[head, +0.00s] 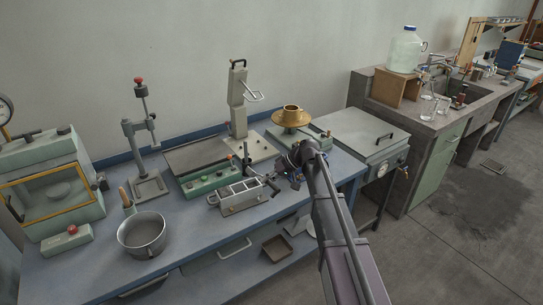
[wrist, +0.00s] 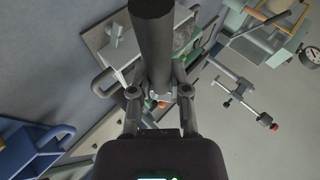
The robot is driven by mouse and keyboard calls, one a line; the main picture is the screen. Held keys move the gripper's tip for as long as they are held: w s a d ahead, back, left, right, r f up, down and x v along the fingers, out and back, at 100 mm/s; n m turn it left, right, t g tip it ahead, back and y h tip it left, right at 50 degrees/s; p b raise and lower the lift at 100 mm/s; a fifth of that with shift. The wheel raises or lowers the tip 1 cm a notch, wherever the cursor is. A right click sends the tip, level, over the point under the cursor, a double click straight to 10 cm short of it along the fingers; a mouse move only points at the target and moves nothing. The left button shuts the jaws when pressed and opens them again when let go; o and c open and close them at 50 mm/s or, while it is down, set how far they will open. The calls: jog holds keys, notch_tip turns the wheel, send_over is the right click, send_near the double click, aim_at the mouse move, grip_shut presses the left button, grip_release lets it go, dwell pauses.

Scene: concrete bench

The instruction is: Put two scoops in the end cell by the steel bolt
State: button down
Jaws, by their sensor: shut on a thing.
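The grey cell mould (head: 240,193) sits on the blue bench, with open cells in its top and a handle at its right end. I cannot make out the steel bolt or tell which end cell is beside it. My gripper (head: 290,168) is to the right of the mould and above the bench. In the wrist view my gripper (wrist: 158,95) is shut on a dark round handle (wrist: 152,40). Whatever is at the handle's far end is hidden. A grey metal bowl (head: 142,236) stands at the front left; its contents are not clear.
A wooden-handled tool (head: 126,200) stands by the bowl. Bare bench (head: 195,240) lies between bowl and mould.

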jog(key=r+n+h+p, duration=0.1)
jog(key=p, duration=0.1)
jog(key=h+p, duration=0.1)
jog(key=p, duration=0.1)
jog(key=shift+w+a+r+n+t+h, duration=0.1)
jog(key=shift+w+r+n+t+h, duration=0.2)
jog(key=shift+r+n+h, duration=0.1)
jog(key=h+p, duration=0.1)
jog(key=r+n+h+p, duration=0.1)
jog(key=shift+w+n+t+p, duration=0.15)
jog(key=shift+n+t+p, duration=0.15)
jog(key=r+n+t+h+p, duration=0.1)
jog(key=p, duration=0.1)
jog(key=w+r+n+t+h+p, duration=0.1)
jog(key=r+n, duration=0.1)
jog(key=d+r+n+t+p, duration=0.1)
jog(key=r+p, duration=0.1)
jog(key=shift+w+d+n+h+p, duration=0.1)
jog(key=shift+w+n+h+p, duration=0.2)
jog(key=shift+w+h, duration=0.1)
